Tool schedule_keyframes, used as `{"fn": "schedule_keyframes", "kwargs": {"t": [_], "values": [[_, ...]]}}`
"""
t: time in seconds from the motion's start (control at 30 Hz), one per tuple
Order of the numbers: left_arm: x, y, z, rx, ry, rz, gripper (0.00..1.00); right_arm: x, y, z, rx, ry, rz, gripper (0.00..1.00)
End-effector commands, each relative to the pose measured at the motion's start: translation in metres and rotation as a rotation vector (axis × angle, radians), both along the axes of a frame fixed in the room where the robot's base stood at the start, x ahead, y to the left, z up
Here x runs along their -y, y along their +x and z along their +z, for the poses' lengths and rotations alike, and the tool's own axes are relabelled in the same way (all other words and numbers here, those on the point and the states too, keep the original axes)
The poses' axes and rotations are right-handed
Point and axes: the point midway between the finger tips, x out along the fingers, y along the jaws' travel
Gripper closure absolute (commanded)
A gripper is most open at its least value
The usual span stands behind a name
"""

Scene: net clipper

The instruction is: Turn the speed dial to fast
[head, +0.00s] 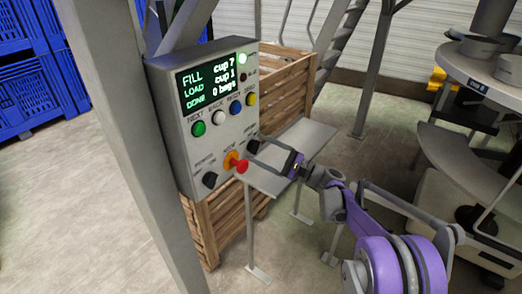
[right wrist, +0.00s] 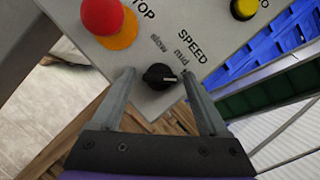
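The speed dial (head: 253,146) is a black knob on the lower right of the grey control panel's front. In the right wrist view the dial (right wrist: 158,77) sits between the two fingers of my right gripper (right wrist: 157,73), with a narrow gap on each side. My right gripper (head: 254,150) is open around it. The labels "SPEED", "slow" and "mid" show; no "fast" label is visible, and the right-hand finger covers part of the panel. A pale mark on the dial points right in the wrist view, past "mid". My left gripper is out of view.
A red stop button (head: 242,166) on an orange base sits left of the dial. Another black knob (head: 209,180) is lower left. Coloured buttons and a screen (head: 216,82) are above.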

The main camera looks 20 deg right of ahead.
Motion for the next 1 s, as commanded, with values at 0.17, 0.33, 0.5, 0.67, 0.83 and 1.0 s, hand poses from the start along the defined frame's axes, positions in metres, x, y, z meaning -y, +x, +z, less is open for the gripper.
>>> {"fn": "schedule_keyframes", "kwargs": {"t": [0.17, 0.33, 0.5, 0.67, 0.83, 1.0], "values": [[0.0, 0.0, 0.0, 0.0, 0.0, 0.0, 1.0, 0.0, 0.0, 0.0, 0.001, -0.001, 0.0, 0.18], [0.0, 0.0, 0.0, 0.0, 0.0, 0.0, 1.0, 0.002, -0.001, -0.001, 0.001, -0.001, 0.0, 0.18], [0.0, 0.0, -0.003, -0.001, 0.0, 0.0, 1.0, 0.019, -0.013, -0.007, 0.0, -0.002, -0.003, 0.18], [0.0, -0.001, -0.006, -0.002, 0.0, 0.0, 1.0, 0.046, -0.032, -0.017, 0.0, -0.003, -0.004, 0.18], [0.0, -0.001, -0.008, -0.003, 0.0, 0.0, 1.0, 0.069, -0.05, -0.025, 0.001, -0.002, -0.003, 0.18], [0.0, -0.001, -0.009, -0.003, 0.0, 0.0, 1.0, 0.082, -0.059, -0.029, 0.0, -0.001, -0.001, 0.18]]}}
